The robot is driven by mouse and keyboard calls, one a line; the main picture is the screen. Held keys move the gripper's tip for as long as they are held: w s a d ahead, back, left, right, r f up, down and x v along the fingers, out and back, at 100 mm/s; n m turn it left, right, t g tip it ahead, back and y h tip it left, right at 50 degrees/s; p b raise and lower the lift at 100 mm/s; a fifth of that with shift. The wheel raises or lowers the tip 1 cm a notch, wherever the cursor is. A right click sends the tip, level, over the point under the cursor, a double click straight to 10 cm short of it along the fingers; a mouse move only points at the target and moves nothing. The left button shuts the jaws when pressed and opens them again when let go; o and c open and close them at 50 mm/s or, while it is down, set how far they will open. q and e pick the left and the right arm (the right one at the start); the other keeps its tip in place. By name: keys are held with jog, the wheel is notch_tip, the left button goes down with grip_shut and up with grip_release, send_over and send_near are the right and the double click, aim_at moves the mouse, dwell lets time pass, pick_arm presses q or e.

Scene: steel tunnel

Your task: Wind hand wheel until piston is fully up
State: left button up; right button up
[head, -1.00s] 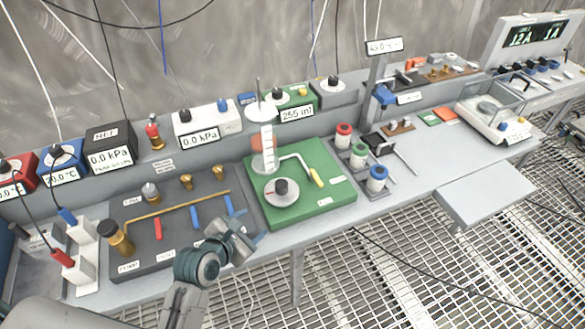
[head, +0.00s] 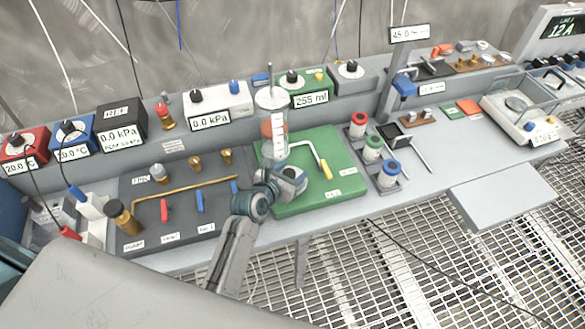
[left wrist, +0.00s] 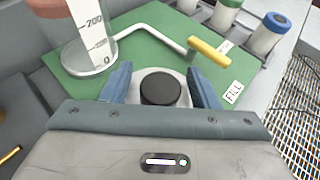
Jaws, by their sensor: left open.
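The green base plate (head: 313,195) carries a clear graduated cylinder (head: 279,150) with a reddish piston (head: 270,127) inside, partway up. A bent white crank with a yellow handle (head: 327,171) lies beside it. A pale round wheel with a black knob (left wrist: 160,89) sits on the plate in the left wrist view; my gripper hides it in the head view. My left gripper (head: 291,181) is over it. In the left wrist view, its open blue fingers (left wrist: 160,80) stand on either side of the knob, apart from it. My right gripper is not in view.
A dark panel with red and blue levers (head: 180,205) adjoins the plate on the left. Red, green and blue-topped spools (head: 373,149) stand to the right. A display reading 255 ml (head: 311,98) is behind. A clear grey shelf (head: 500,197) juts out at the right.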

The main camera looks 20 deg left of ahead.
pick_arm(q)
jog(key=shift+w+d+f, duration=0.1)
jog(key=shift+w, duration=0.3)
jog(key=shift+f, duration=0.1)
jog(key=c, duration=1)
jog(key=shift+o, duration=0.2)
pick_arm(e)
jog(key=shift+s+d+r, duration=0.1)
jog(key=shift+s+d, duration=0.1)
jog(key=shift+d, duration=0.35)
